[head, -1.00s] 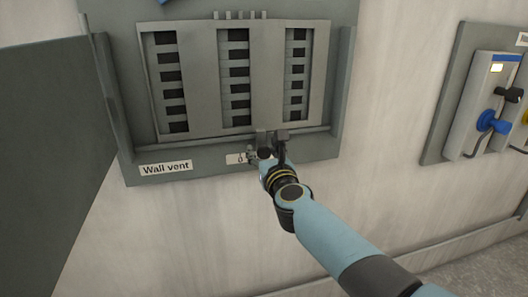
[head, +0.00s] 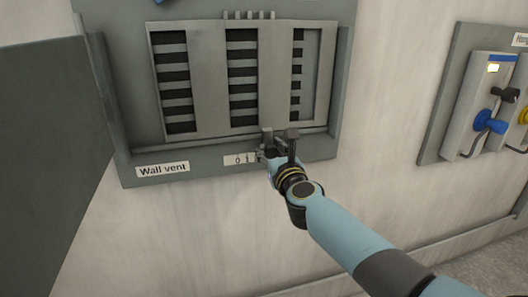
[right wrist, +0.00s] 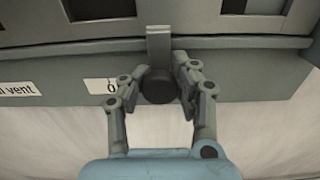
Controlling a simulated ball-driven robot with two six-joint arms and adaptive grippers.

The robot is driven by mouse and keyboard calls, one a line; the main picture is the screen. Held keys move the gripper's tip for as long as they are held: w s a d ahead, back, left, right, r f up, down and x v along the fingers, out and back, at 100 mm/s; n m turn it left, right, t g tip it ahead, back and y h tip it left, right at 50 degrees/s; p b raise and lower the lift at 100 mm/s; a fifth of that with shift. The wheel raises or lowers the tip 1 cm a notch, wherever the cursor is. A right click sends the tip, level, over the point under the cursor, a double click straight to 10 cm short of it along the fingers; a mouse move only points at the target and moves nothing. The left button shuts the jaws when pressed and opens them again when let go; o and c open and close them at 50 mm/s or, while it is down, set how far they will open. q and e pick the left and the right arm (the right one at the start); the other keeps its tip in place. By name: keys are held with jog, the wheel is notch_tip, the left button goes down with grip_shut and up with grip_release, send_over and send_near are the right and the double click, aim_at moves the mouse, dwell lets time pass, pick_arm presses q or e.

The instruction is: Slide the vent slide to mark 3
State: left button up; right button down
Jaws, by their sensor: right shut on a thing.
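The vent slide (head: 211,85) is a grey plate with three tall openings, set in the grey wall vent frame (head: 340,95). Dark slots and light slats show through the openings. My right gripper (head: 279,142) is shut on the slide's handle at its lower edge. In the right wrist view the fingers stand on both sides of a dark round knob (right wrist: 158,86), below a grey tab (right wrist: 159,43). My left gripper is not in view.
A "Wall vent" label (head: 163,170) is at the frame's lower left. A dark grey panel (head: 45,130) stands at the left. A panel with a blue knob (head: 489,121) hangs at the right, apart from my arm.

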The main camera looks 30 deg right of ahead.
jog(key=c, duration=1.4)
grip_release()
jog(key=shift+s+d+f, duration=0.1)
jog(key=shift+s+f, duration=0.05)
jog(key=shift+f, duration=0.05)
jog(key=o, duration=0.4)
jog(key=shift+s+d+r, duration=0.15)
jog(key=shift+s, duration=0.15)
jog(key=shift+o, duration=0.3)
jog(key=shift+w, duration=0.1)
jog(key=v, duration=1.2)
